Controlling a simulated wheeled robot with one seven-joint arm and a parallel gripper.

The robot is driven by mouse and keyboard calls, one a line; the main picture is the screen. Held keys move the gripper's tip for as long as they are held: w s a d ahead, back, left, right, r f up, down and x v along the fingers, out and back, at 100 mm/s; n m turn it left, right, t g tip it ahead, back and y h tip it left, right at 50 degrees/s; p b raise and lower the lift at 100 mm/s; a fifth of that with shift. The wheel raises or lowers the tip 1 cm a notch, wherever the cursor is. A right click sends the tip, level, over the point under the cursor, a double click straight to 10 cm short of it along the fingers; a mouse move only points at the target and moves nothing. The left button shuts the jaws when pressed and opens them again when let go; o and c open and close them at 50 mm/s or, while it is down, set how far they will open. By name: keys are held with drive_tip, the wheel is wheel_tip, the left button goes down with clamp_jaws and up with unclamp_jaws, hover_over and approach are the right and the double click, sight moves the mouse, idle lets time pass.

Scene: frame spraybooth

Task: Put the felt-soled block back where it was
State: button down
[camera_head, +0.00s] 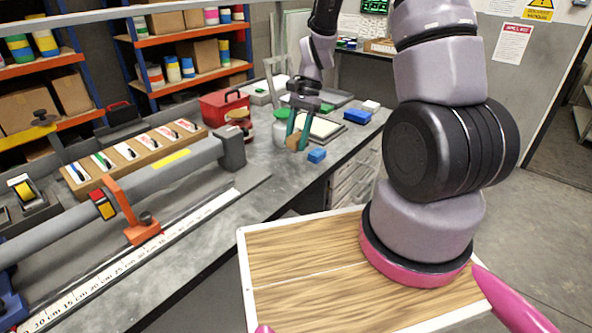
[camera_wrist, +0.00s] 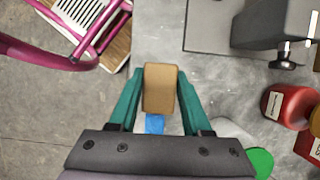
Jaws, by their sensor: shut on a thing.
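My gripper (camera_head: 299,136) has teal fingers and is over the grey bench, near its right-hand edge. It is shut on a brown block (camera_wrist: 160,88), which sits between the fingertips in the wrist view. The brown block (camera_head: 293,143) also shows small at the fingertips in the head view. Its underside is hidden, so I cannot see any felt. A blue block (camera_head: 317,155) lies on the bench just right of the fingers. In the wrist view the blue block (camera_wrist: 155,123) is partly hidden behind the brown block.
A white bottle with a green lid (camera_head: 281,128) stands just left of the gripper. Another blue item (camera_head: 357,116) lies behind. Bare bench (camera_head: 262,165) shows in front.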

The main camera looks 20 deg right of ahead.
wheel_tip(320, 180, down, 9)
drive_tip(key=shift+r, duration=0.15)
idle(0.4)
drive_tip(key=shift+c, duration=1.8)
unclamp_jaws()
drive_tip(key=v, duration=1.2)
wheel_tip(320, 180, up, 18)
drive_tip(key=n+t, duration=0.3)
drive_tip(key=t, duration=0.1)
hover_over(293, 176)
drive_tip(key=s+d, duration=0.1)
drive_tip(key=d, duration=0.5)
drive_tip(key=s+d+r+n+t+h, duration=0.1)
drive_tip(key=s+r+n+t, duration=0.2)
drive_tip(key=s+r, duration=0.9)
drive_tip(key=t, duration=0.3)
drive_tip(key=shift+s+d+n+h, duration=0.15)
drive_tip(key=shift+s+n+h, duration=0.15)
drive_tip(key=shift+s, duration=0.05)
